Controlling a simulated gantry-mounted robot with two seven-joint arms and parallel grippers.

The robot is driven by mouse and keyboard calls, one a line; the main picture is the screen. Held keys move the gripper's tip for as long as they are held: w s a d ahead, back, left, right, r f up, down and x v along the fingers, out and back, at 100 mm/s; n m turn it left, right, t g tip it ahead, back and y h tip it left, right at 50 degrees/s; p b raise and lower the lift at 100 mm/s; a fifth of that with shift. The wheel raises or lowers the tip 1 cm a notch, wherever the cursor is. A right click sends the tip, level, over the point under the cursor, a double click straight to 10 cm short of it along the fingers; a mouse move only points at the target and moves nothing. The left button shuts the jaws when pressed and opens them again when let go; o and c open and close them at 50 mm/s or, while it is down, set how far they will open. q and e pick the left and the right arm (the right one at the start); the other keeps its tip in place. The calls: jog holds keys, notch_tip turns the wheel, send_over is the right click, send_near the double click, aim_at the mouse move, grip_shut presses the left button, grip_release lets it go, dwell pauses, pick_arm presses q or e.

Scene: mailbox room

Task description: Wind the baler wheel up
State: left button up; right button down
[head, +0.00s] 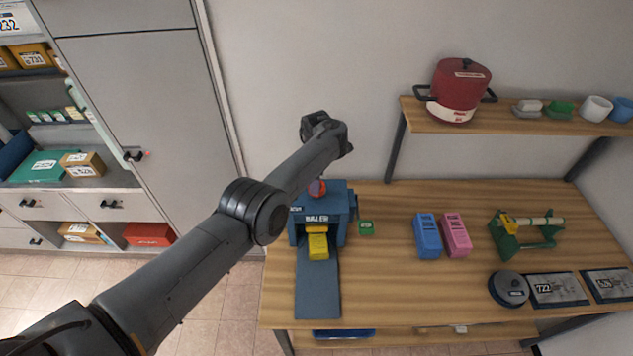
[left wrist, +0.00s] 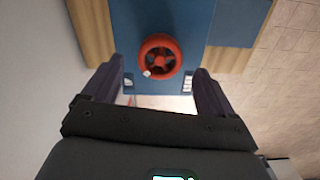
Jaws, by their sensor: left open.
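The blue baler (head: 322,212) stands on the left part of the wooden table, partly hidden behind my left arm. Its red wheel (head: 317,187) shows only in part in the head view. In the left wrist view the round red wheel (left wrist: 170,44) is in full sight, with a small pale knob at its lower left rim. My left gripper (left wrist: 158,78) is open, and the wheel appears between its two fingers; I cannot tell how far the fingertips are from it. In the head view the left fingers are hidden. My right gripper is not in view.
A yellow block (head: 318,246) sits at the baler's front, above a blue-grey strip (head: 318,290). A small green box (head: 366,228) is right of the baler. Blue (head: 427,236) and pink (head: 456,235) boxes stand farther right. A shelf (head: 490,123) holds a red pot (head: 460,90).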

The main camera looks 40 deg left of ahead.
pick_arm(q)
notch_tip(320, 180, up, 7)
dwell(0.3)
jog(key=shift+r, duration=0.1)
dwell(0.4)
